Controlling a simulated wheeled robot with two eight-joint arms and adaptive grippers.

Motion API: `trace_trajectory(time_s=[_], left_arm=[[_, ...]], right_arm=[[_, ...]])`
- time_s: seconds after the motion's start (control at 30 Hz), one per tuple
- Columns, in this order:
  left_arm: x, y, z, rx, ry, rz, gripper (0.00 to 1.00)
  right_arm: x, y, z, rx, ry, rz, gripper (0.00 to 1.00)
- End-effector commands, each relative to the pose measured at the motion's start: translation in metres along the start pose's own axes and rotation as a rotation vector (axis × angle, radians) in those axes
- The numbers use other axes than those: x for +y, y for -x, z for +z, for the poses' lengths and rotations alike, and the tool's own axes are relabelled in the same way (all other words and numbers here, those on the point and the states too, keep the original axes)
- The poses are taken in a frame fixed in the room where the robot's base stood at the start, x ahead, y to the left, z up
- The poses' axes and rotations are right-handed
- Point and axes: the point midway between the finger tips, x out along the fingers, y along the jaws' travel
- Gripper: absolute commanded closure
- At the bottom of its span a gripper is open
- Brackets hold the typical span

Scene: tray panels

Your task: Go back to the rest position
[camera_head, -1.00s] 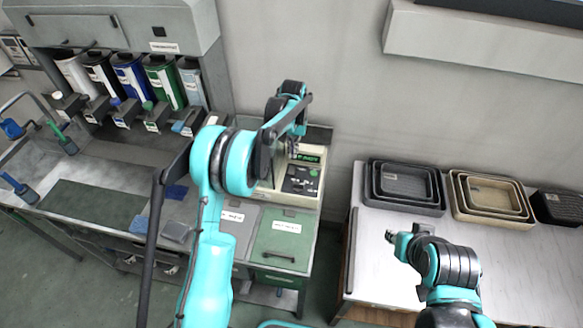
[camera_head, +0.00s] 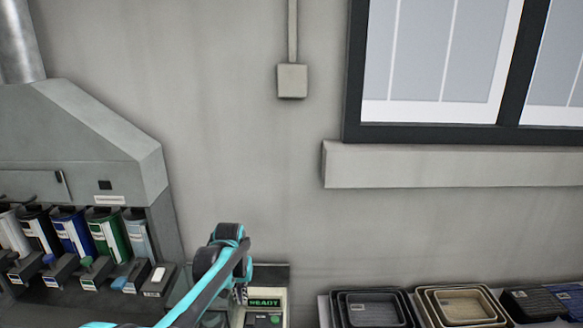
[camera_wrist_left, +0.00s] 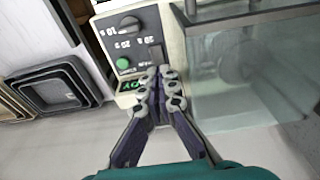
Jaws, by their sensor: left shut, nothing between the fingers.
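My left arm comes in from the bottom left of the head view. Its gripper (camera_head: 241,293) hangs in front of a pale machine (camera_head: 282,298) with a lit green "READY" display (camera_head: 264,302). In the left wrist view the two fingers (camera_wrist_left: 159,75) are together, shut and empty, over the machine's front. A dark knob (camera_wrist_left: 125,27) and a green button (camera_wrist_left: 123,63) show beside them, and I cannot tell whether the fingertips touch the machine. My right arm and gripper are not in view.
Nested dark trays (camera_head: 338,310) and beige trays (camera_head: 428,300) stand at the bottom right. Colored canisters (camera_head: 108,236) stand under a grey hood (camera_head: 75,130) on the left. A clear-walled box (camera_wrist_left: 250,95) is close right of the fingers in the wrist view.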

Motion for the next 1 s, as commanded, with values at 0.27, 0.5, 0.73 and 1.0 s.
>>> trace_trajectory(time_s=[0.27,0.5,0.73,1.0], left_arm=[[-0.010,0.034,0.074,0.133,0.000,0.003,1.00],[-0.019,0.037,0.159,0.270,-0.002,0.002,1.00],[-0.025,0.007,0.238,0.399,-0.003,-0.001,1.00],[-0.028,-0.021,0.279,0.478,-0.005,-0.005,1.00]], right_arm=[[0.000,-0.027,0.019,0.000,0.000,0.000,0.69],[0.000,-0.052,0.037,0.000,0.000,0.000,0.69],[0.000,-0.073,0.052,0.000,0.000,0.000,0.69],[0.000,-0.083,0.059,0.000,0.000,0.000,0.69]])
